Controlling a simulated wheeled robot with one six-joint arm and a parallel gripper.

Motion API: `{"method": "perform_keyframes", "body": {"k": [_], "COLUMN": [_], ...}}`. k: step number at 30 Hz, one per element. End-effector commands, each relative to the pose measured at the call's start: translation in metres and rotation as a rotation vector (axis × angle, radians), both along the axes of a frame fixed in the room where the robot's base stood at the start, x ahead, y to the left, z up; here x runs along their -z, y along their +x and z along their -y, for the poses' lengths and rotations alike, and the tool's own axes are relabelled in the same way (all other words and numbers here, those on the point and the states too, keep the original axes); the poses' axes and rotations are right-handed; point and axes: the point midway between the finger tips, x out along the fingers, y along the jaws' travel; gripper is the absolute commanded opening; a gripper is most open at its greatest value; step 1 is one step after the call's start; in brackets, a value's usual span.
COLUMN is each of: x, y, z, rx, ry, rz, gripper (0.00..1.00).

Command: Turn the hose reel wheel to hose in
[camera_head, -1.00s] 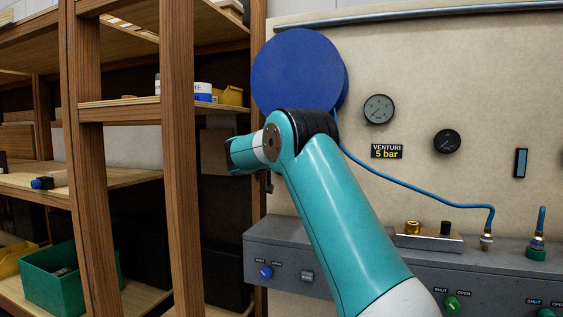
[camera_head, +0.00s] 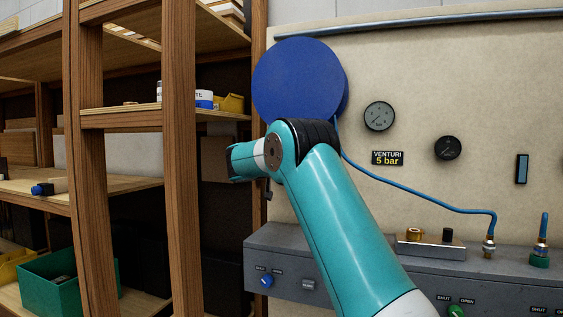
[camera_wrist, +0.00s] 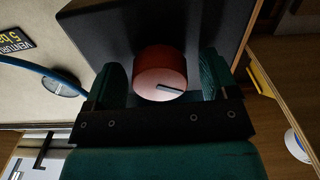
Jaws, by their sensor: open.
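The blue round reel (camera_head: 296,80) is high on the beige panel in the head view, and a blue hose (camera_head: 420,195) runs from below it to a fitting on the right. My arm crosses in front of its lower edge. In the wrist view a red round knob (camera_wrist: 160,72) with a dark mark stands out from a dark casing (camera_wrist: 120,28). My gripper (camera_wrist: 160,62) is open, with one green finger on each side of the knob. Gaps seem to show beside it; contact cannot be told. My fingers are not clear in the head view.
A grey control box (camera_head: 292,240) with a blue knob (camera_head: 267,281) runs along the panel's bottom. Gauges (camera_head: 379,116) and a "VENTURI 5 bar" label (camera_head: 387,158) are right of the reel. A wooden shelf (camera_head: 178,150) stands close on the left, holding a green bin (camera_head: 55,283).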

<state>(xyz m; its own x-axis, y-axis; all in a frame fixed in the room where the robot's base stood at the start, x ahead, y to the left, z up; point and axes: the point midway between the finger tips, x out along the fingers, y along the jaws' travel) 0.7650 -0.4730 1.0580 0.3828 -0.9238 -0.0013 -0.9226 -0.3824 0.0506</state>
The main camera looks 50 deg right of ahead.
Motion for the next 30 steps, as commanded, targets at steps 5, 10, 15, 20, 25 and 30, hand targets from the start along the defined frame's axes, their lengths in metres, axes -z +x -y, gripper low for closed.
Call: {"method": "perform_keyframes", "body": {"k": [5, 10, 15, 20, 25, 30], "x": [0.0, 0.001, 0.0, 0.001, 0.0, 0.0], "y": [-0.003, -0.015, -0.033, -0.048, -0.059, -0.066], "z": [-0.01, -0.041, -0.083, -0.119, -0.147, -0.159], "rx": [-0.002, -0.006, -0.006, -0.006, -0.005, -0.001], "ry": [0.0, 0.0, 0.0, -0.001, 0.0, 0.0], "rz": [-0.001, -0.001, -0.001, -0.001, 0.0, 0.0], "gripper": [0.8, 0.8, 0.8, 0.8, 0.8, 0.8]}}
